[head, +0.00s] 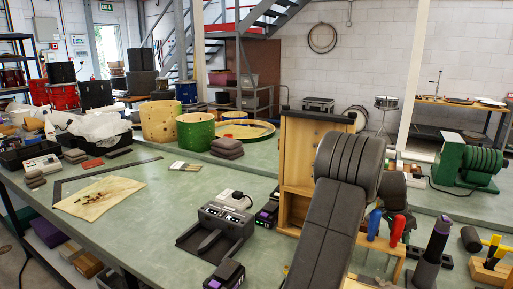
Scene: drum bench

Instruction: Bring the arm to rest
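My arm's dark grey link rises from the bottom edge, right of the middle, to a thick ribbed joint in the head view. A smaller dark part shows just behind that joint, and I cannot tell what it is. My gripper's fingers do not show; the arm itself may hide them. The green-topped bench (145,215) spreads beneath and around the arm.
Close to the arm stand a wooden cabinet (296,150), a black charger (218,230), red and blue handled tools (397,231) and a dark upright tool (432,255). Drum shells (196,132) stand farther back. The bench's left middle is mostly clear around a tan sheet (98,198).

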